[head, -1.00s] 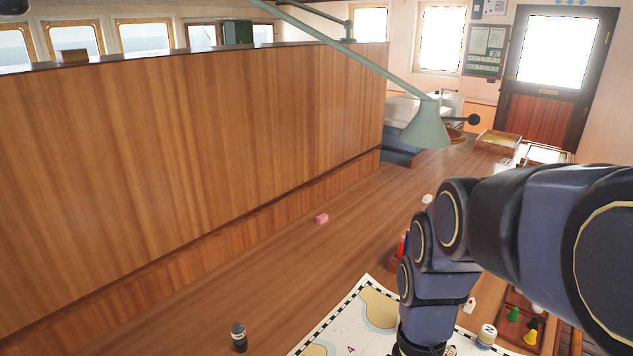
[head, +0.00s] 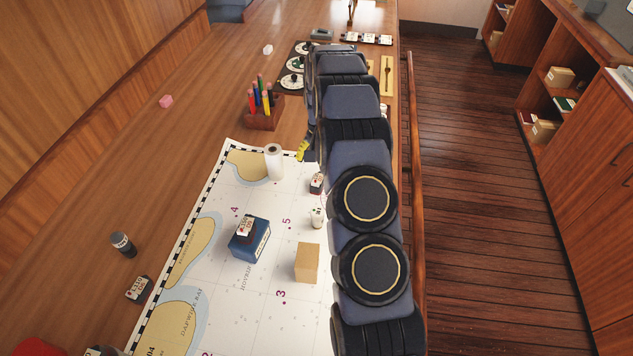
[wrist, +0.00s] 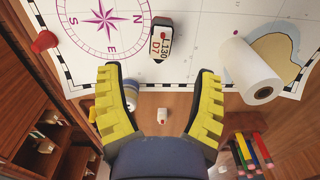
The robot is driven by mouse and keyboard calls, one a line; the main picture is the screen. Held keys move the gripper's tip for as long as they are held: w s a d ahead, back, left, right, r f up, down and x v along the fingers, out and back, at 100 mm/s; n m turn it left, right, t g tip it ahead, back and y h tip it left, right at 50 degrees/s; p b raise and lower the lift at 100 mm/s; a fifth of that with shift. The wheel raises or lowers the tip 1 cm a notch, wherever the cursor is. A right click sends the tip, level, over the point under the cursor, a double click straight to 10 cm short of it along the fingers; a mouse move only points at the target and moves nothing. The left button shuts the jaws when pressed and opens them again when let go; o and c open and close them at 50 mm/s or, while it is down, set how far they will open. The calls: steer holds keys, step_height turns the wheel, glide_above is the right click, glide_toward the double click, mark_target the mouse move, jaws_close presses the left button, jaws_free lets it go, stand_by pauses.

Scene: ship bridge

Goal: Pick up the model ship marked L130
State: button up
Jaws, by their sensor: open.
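The model ship marked L130 (wrist: 162,38) shows in the wrist view at the top centre, on the chart beside a compass rose. It has a dark hull and a pale top with a red dot, and "L130 D7" is readable. In the head view a small dark and white model ship (head: 317,182) right of the paper roll appears to be the same one; its marking is too small to read. My gripper (wrist: 158,75) is open and empty, its yellow fingers either side of and short of the ship. In the head view one yellow finger (head: 303,150) shows; my arm hides the rest.
A pencil holder (head: 264,113) stands beyond the chart. Another model (head: 246,228) sits on a blue box (head: 249,245), near a tan block (head: 307,263). A dark model (head: 137,288) lies left of the chart (head: 225,270).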

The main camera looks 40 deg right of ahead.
mark_target(317, 180)
steer(key=shift+d+f, duration=0.35)
steer(key=shift+f, duration=0.5)
steer(key=f, duration=0.7)
steer(key=shift+w+a, duration=0.15)
steer(key=shift+a, duration=0.15)
steer(key=shift+c, duration=0.3)
jaws_close()
